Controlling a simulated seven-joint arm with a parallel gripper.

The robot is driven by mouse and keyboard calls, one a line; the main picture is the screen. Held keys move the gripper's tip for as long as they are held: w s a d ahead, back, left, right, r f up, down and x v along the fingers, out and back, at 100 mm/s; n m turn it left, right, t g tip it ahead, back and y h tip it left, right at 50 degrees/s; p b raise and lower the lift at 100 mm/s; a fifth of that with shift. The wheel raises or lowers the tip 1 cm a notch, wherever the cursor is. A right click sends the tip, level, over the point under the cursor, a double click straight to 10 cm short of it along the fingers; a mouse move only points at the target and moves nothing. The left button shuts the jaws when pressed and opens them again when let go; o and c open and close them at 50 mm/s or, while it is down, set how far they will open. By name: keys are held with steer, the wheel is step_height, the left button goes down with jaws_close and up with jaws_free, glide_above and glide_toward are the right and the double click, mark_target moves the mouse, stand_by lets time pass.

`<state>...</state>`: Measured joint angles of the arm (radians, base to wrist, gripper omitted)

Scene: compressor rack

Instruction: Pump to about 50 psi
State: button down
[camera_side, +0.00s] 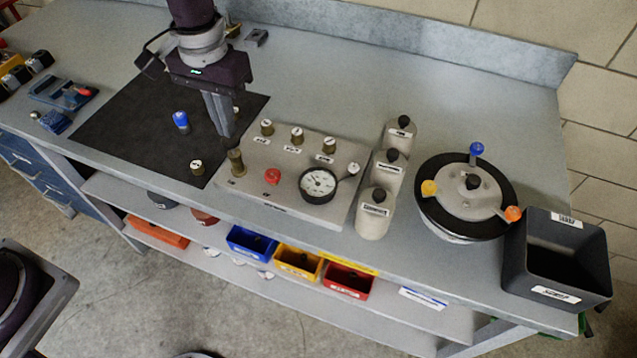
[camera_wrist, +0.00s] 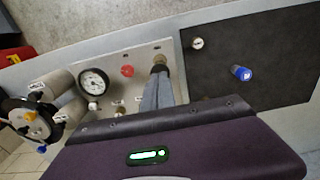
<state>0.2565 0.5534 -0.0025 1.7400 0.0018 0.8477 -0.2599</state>
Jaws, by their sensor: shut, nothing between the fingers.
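The compressor panel, a light grey plate (camera_side: 300,205), lies on the bench. Its round white-faced gauge (camera_side: 318,184) is at the front right; the needle reading is too small to tell. A red button (camera_side: 272,176) sits left of the gauge. A brass fitting (camera_side: 236,162) stands at the panel's left edge. Several brass knobs with pale tops, one of them here (camera_side: 297,135), line the back. My gripper (camera_side: 228,133) is shut and empty, pointing down by the panel's left edge, behind the brass fitting. In the wrist view its fingers (camera_wrist: 158,78) overlap the fitting's near side; contact cannot be told.
A black mat (camera_side: 130,135) left of the panel holds a blue-capped part (camera_side: 180,121) and a brass part (camera_side: 197,167). Grey canisters (camera_side: 374,215), a round three-knobbed fixture (camera_side: 468,190) and a dark bin (camera_side: 556,258) stand right. Open bench lies behind the panel.

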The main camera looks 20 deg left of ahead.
steer(key=shift+f, duration=1.7)
steer(key=shift+r, duration=1.9)
steer(key=shift+r, duration=0.1)
steer(key=shift+r, duration=2.45)
